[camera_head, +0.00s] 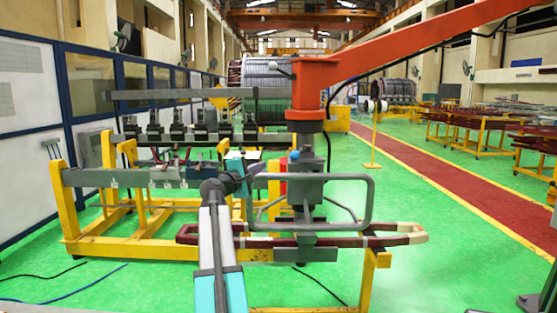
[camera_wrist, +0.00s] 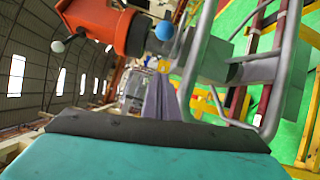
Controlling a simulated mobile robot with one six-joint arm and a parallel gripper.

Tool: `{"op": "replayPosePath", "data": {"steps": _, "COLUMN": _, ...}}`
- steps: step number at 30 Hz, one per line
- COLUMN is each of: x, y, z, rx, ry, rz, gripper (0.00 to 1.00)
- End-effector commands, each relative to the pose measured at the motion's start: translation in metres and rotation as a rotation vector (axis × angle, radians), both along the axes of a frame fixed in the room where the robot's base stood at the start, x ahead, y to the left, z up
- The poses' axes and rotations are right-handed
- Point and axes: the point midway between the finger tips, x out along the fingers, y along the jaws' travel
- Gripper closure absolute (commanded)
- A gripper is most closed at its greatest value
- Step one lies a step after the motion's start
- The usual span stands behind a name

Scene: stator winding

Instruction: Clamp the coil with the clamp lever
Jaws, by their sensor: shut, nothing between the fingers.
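The coil (camera_head: 405,234) is a long flat loop, dark red with pale wrapped ends, lying level beneath the grey clamping unit (camera_head: 310,190) that hangs under an orange boom. A short lever with a blue ball knob (camera_head: 294,155) is on this unit; I take it to be the clamp lever. The blue knob (camera_wrist: 165,30) also shows at the top of the wrist view, beside the orange housing (camera_wrist: 95,22). My gripper (camera_wrist: 160,82) is shut and empty, its fingers pointing below the knob and apart from it. In the head view its fingertips are hard to make out, left of the unit.
A bent grey tube handle (camera_head: 370,205) surrounds the clamping unit and stands close to the right of my fingers in the wrist view. A yellow frame (camera_head: 70,215) with dark clamps is at the left. A white-ball lever (camera_head: 272,65) sits higher. Green floor is open at the right.

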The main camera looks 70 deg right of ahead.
Motion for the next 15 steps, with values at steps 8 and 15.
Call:
{"op": "replayPosePath", "data": {"steps": 8, "x": 0.003, "y": -0.001, "z": 0.0, "rx": 0.001, "ry": 0.0, "rz": 0.003, "gripper": 1.0}}
{"op": "replayPosePath", "data": {"steps": 15, "x": 0.002, "y": -0.017, "z": 0.002, "rx": 0.001, "ry": 0.0, "rz": 0.004, "gripper": 1.0}}
